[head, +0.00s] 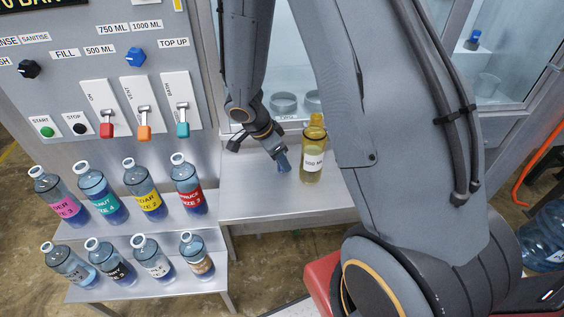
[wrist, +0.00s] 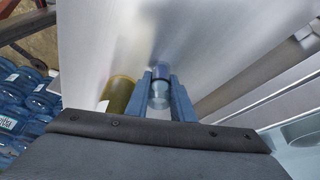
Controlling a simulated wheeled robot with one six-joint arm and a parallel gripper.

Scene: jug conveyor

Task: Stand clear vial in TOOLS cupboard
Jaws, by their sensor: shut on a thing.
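My gripper (head: 281,164) is low over the grey steel table, its blue fingers pointing down. In the wrist view my gripper (wrist: 160,100) is shut on a small clear vial (wrist: 160,93) with a darker blue end. In the head view the fingers and arm hide most of the vial. A glass-fronted cupboard (head: 290,60) stands behind the table, partly hidden by my arm, with shallow round dishes inside. A small label below it is too small to read surely, so I cannot tell whether it says TOOLS.
A yellow bottle (head: 313,155) stands on the table close right of my gripper; it also shows in the wrist view (wrist: 118,94). Several labelled blue bottles (head: 147,188) stand on steps at left. Another glass cabinet (head: 490,65) is at right. The table (head: 250,205) front is clear.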

